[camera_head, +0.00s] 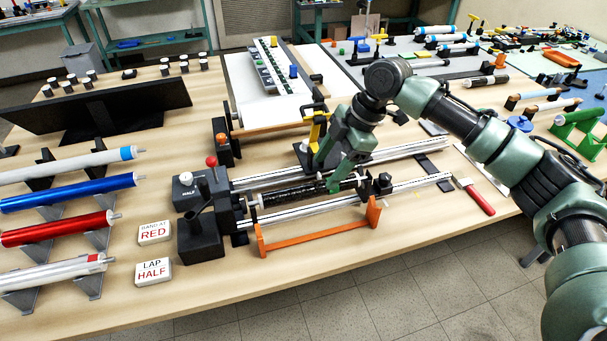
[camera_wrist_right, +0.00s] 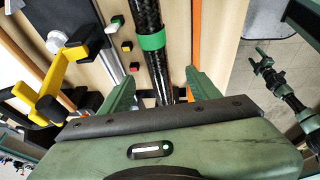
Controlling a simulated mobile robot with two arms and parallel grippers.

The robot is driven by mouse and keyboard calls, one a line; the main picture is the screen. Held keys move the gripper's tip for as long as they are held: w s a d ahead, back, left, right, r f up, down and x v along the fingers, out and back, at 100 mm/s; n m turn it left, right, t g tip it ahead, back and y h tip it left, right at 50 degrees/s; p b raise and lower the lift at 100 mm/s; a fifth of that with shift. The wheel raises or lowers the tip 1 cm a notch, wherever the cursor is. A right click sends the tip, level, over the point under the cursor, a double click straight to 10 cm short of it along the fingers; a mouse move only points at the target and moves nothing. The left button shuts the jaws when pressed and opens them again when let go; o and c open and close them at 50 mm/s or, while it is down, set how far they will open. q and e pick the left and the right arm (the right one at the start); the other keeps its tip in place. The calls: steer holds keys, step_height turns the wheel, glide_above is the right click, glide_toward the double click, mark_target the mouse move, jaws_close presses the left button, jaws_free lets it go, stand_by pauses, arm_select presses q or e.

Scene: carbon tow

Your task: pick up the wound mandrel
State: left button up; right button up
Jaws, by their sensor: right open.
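The wound mandrel (camera_head: 290,194) is a dark, patterned rod lying level in the winding machine, between two silver rails. In the right wrist view the mandrel (camera_wrist_right: 146,18) shows a glossy black weave with a green band around it. My right gripper (camera_head: 334,178) is over the right part of the mandrel in the head view. In the right wrist view its two green fingers (camera_wrist_right: 161,80) are open, one on each side of the rod. I cannot tell whether either finger touches it. My left gripper is not in view.
An orange bar frame (camera_head: 318,232) runs along the front of the machine. A rack holds several coloured tubes (camera_head: 66,193) at left. A red-handled tool (camera_head: 478,199) lies right. Yellow clamps (camera_wrist_right: 50,85) stand close beside the gripper.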

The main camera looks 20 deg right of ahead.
mark_target(315, 184)
steer(key=shift+w, duration=0.35)
steer(key=shift+a+f, duration=0.15)
steer(key=shift+f, duration=0.25)
steer(key=shift+s+p+x, duration=0.15)
steer(key=shift+p+x, duration=0.2)
steer(key=shift+x, duration=0.25)
steer(key=shift+s+p+x, duration=0.15)
steer(key=shift+p+x, duration=0.15)
steer(key=shift+x, duration=0.3)
steer(key=x, duration=0.4)
steer(key=shift+w+f+p, duration=0.1)
steer(key=shift+w+p, duration=0.15)
steer(key=shift+p, duration=0.15)
steer(key=c, duration=1.3)
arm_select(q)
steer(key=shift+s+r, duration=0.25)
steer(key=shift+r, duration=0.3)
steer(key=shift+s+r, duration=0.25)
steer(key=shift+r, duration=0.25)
arm_select(e)
jaws_close()
